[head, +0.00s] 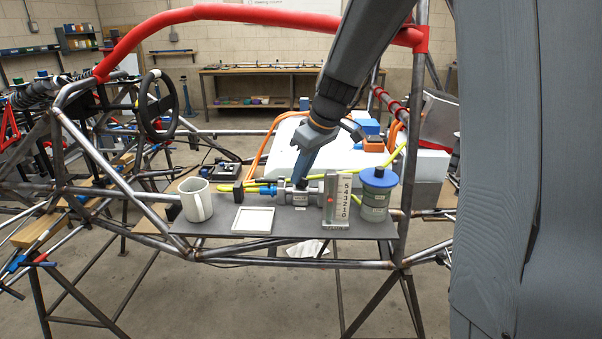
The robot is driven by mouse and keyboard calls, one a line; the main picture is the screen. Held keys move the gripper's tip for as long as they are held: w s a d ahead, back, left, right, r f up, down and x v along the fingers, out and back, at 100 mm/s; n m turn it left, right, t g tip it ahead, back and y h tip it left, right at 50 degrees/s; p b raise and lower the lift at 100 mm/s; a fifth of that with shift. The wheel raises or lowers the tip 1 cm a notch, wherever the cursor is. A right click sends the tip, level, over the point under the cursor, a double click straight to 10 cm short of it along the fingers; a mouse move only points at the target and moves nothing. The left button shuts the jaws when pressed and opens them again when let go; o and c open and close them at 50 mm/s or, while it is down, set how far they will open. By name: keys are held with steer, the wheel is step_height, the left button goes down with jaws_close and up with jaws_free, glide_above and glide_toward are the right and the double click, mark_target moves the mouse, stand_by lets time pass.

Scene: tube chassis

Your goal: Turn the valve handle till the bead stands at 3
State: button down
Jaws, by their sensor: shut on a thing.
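The valve (299,198) is a small metal body with a label, lying on the grey shelf, with a blue fitting on its left. Its handle is hidden behind my fingers. My gripper (300,183) comes down from above and is shut on the handle at the top of the valve. The gauge (338,202) is an upright pale plate with a scale from 5 at the top to 0 at the bottom, just right of the valve. A small red bead (331,200) shows at its left side, around 2 to 3; the exact reading is too small to tell.
On the shelf (200,228) stand a white mug (196,200), a white square tray (253,219) and a blue-lidded jar (376,194) close right of the gauge. Chassis tubes and a red padded bar (225,14) surround the shelf. Yellow and orange hoses run behind the valve.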

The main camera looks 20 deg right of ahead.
steer(key=c, duration=1.8)
jaws_free()
steer(key=shift+o, duration=0.2)
steer(key=b+v, duration=0.1)
steer(key=v, duration=0.6)
steer(key=shift+r, duration=0.4)
